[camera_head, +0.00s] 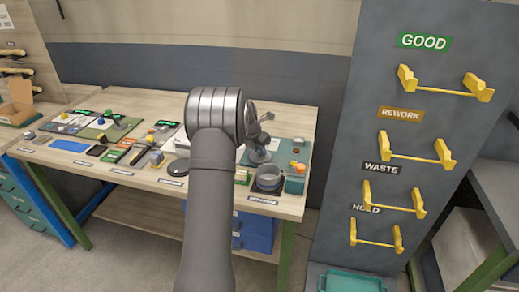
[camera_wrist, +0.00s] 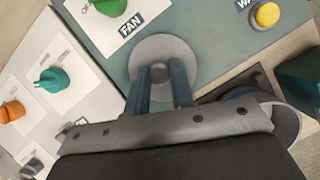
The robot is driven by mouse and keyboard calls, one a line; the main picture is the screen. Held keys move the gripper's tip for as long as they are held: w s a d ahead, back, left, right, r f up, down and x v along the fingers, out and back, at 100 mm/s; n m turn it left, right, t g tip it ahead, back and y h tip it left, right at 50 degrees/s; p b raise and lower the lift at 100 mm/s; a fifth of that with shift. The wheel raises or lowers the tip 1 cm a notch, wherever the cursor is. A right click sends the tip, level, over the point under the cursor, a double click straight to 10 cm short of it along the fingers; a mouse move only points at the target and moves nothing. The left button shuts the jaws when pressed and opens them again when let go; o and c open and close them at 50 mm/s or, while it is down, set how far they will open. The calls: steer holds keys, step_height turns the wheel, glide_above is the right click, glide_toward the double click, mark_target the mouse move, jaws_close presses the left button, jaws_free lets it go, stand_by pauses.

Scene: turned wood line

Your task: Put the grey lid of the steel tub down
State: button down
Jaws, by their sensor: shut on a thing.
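In the wrist view the grey lid (camera_wrist: 147,50) is a round disc with a dark knob in its middle. My gripper (camera_wrist: 161,74) has its two blue fingers closed on the knob. The lid is over the grey-green mat (camera_wrist: 215,35), and I cannot tell whether it touches it. The round steel tub (camera_head: 268,183) stands at the bench's right front in the head view. Part of its rim (camera_wrist: 290,122) shows at the right of the wrist view, mostly hidden by my gripper body. My arm hides much of the bench's middle in the head view.
A FAN label (camera_wrist: 130,24) and a yellow button (camera_wrist: 266,15) lie beyond the lid. A dark green box (camera_head: 295,184) stands right of the tub. White cards with a teal knob (camera_wrist: 52,80) lie left. A grey panel with yellow handles (camera_head: 445,83) stands right of the bench.

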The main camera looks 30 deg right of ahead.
steer(key=c, duration=1.2)
jaws_free()
steer(key=shift+f, duration=0.1)
steer(key=shift+c, duration=0.2)
steer(key=v, duration=1.2)
steer(key=shift+r, duration=0.2)
steer(key=shift+f, duration=0.1)
steer(key=x, duration=1.2)
steer(key=shift+f, duration=0.2)
step_height(320, 180, up, 3)
steer(key=shift+f, duration=0.1)
steer(key=shift+r, duration=0.55)
